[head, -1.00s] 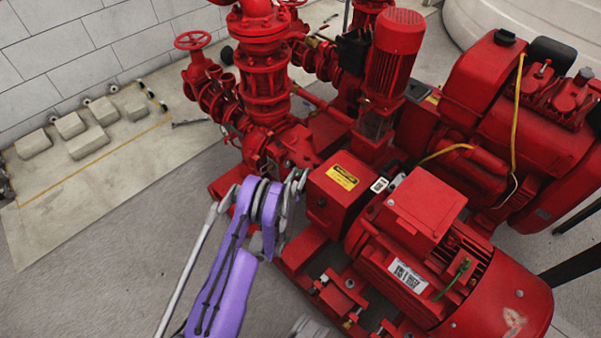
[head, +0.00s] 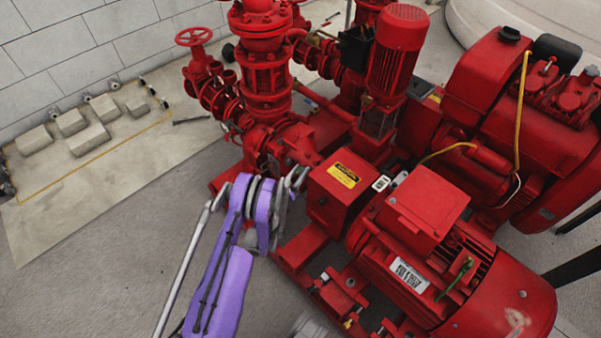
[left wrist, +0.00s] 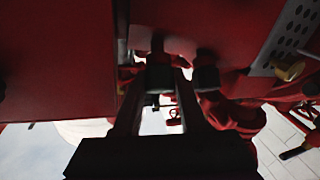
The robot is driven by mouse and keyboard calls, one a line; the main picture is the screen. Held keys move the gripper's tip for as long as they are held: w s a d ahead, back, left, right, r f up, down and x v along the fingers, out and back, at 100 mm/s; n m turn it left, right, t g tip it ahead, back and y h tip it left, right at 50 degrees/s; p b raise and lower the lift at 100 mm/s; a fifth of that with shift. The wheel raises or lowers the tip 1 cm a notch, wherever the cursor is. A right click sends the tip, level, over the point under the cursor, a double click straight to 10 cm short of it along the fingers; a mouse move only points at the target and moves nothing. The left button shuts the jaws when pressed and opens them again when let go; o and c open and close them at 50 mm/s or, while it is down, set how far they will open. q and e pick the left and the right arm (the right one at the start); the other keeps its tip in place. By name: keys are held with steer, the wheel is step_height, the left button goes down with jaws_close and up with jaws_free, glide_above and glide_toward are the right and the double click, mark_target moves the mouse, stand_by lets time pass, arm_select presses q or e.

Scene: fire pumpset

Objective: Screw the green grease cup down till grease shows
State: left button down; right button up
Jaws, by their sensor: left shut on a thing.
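My left gripper (head: 297,179) reaches in from the left to the gap between the red pump casing (head: 295,143) and the red coupling guard (head: 335,190) with its yellow label. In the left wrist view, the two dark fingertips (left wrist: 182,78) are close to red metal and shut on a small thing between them. This fits the green grease cup, but the cup is mostly hidden by the fingers and deep shadow, so its thread and any grease cannot be made out. My right gripper is in neither view.
The red motor (head: 405,260) stands right of the guard, and a red engine (head: 530,130) stands behind it. Red pipework with a handwheel (head: 196,37) rises at the back left. A brass-coloured fitting (left wrist: 290,71) is beside a perforated plate.

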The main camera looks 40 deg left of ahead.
arm_select(q)
steer(key=m+h, duration=0.1)
steer(key=m, duration=0.1)
steer(key=m+h+b, duration=0.1)
steer(key=m+h, duration=0.1)
steer(key=shift+a+f+t, duration=0.1)
steer(key=shift+a+t, duration=0.1)
steer(key=shift+t, duration=0.1)
steer(key=m+h+b, duration=0.1)
steer(key=m+h, duration=0.1)
steer(key=shift+m, duration=0.3)
steer(key=m+g+h, duration=0.1)
steer(key=m+h, duration=0.2)
steer(key=shift+m+h, duration=0.3)
steer(key=shift+m, duration=0.1)
steer(key=shift+w+m+g+h, duration=0.1)
steer(key=shift+m+g+h, duration=1)
steer(key=shift+m+h, duration=0.85)
steer(key=shift+d+m+b, duration=0.1)
steer(key=shift+m+b, duration=0.2)
steer(key=shift+m, duration=0.45)
steer(key=c, duration=0.7)
jaws_free()
steer(key=shift+c, duration=0.2)
steer(key=p+v, duration=0.1)
steer(key=v, duration=0.9)
steer(key=shift+s+r+p, duration=0.25)
steer(key=shift+s+p, duration=0.05)
steer(key=shift+p, duration=0.1)
